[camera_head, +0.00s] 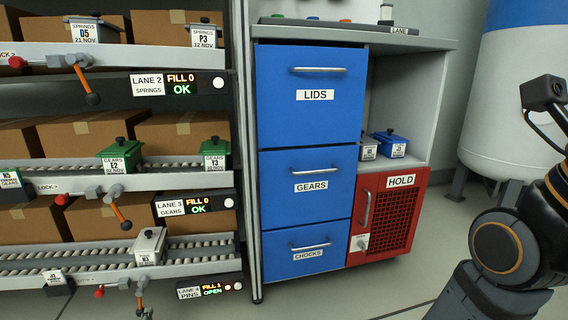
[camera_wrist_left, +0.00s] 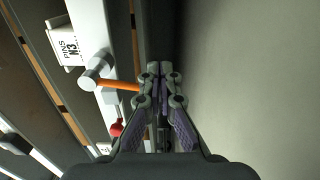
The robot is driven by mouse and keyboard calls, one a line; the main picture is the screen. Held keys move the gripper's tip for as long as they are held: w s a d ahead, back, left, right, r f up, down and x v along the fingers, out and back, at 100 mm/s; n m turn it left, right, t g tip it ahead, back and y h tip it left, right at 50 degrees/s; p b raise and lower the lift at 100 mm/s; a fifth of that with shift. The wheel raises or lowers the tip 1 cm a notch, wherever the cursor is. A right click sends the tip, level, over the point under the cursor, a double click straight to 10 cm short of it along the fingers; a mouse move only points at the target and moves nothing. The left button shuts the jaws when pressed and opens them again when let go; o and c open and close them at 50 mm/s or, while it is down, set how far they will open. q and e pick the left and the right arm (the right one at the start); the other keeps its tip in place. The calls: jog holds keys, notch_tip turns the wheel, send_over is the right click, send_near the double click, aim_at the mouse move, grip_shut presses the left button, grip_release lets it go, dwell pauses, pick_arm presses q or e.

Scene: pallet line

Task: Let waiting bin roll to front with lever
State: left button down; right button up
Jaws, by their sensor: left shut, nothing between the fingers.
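The lane 4 lever (camera_head: 140,284) has a grey pivot and an orange rod at the bottom of the head view. In the left wrist view the orange rod (camera_wrist_left: 122,85) runs from its grey pivot to my fingertips. My left gripper (camera_wrist_left: 160,95) is shut, its tips at the rod's end; I cannot tell whether they touch. Only a little of it shows in the head view (camera_head: 146,313). A grey pins bin (camera_head: 149,246) sits on the lane 4 rollers (camera_head: 80,263). A white pins label (camera_wrist_left: 69,46) shows beside the lever in the wrist view. My right gripper is not visible.
The lane 4 display (camera_head: 211,290) reads FILL 1, OPEN. Lanes above hold green gears bins (camera_head: 119,156) and grey springs bins (camera_head: 85,31), with their own levers. Blue drawers (camera_head: 310,185) and a red HOLD cabinet (camera_head: 388,216) stand to the right. Floor before them is clear.

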pick_arm(q)
jog(key=shift+s+a, duration=0.15)
jog(key=shift+a, duration=0.45)
jog(key=shift+d+p+v, duration=0.25)
jog(key=shift+p+v, duration=0.85)
jog(key=shift+v, duration=0.15)
jog(key=shift+d+p+v, duration=0.25)
jog(key=shift+p+v, duration=0.7)
jog(key=shift+v, duration=0.5)
jog(key=shift+p+v, duration=0.55)
jog(key=shift+v, duration=0.65)
jog(key=shift+d, duration=0.2)
